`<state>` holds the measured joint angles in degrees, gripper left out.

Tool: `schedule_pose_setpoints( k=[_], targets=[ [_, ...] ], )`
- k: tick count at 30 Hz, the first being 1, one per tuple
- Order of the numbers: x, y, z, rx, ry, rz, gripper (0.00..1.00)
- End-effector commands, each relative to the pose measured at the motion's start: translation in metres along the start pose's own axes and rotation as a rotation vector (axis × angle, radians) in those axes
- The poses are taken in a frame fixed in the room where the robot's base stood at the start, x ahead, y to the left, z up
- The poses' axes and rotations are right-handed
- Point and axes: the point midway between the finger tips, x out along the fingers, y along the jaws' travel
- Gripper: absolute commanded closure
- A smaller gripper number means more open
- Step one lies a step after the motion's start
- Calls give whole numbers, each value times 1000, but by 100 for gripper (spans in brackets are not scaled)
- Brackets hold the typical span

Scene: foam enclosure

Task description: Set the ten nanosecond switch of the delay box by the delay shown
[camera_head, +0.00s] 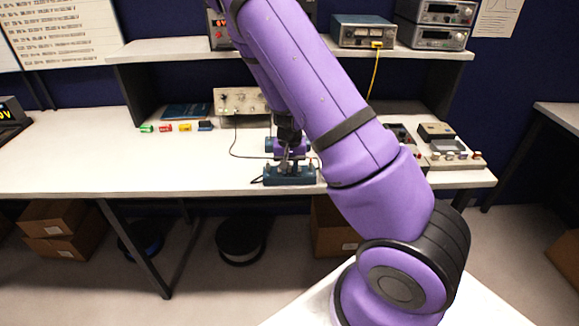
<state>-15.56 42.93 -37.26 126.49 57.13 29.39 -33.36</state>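A low blue box (289,177) with small raised parts on top sits near the front edge of the bench; it looks like the delay box. My gripper (287,165) points down just over its top, at or very close to the raised parts. Whether it touches or grips one of them is too small to tell. The switches and their settings cannot be read. A dark instrument (218,38) with red lit digits stands on the shelf, mostly hidden behind my purple arm; its reading is not legible.
A beige panel box (236,101) with a dark cable stands behind the gripper. Small coloured blocks (166,128) lie to the left. Trays of parts (452,158) are at the right. The shelf (160,50) overhangs the back. The bench's left front is clear.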

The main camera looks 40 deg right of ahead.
Motion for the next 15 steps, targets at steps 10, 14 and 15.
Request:
schedule_pose_setpoints(
  k=[10, 14, 15],
  targets=[
    [0, 0, 0, 0, 0, 0, 100],
    [0, 0, 0, 0, -3, -1, 100],
    [0, 0, -1, -1, -9, -2, 100]
  ],
)
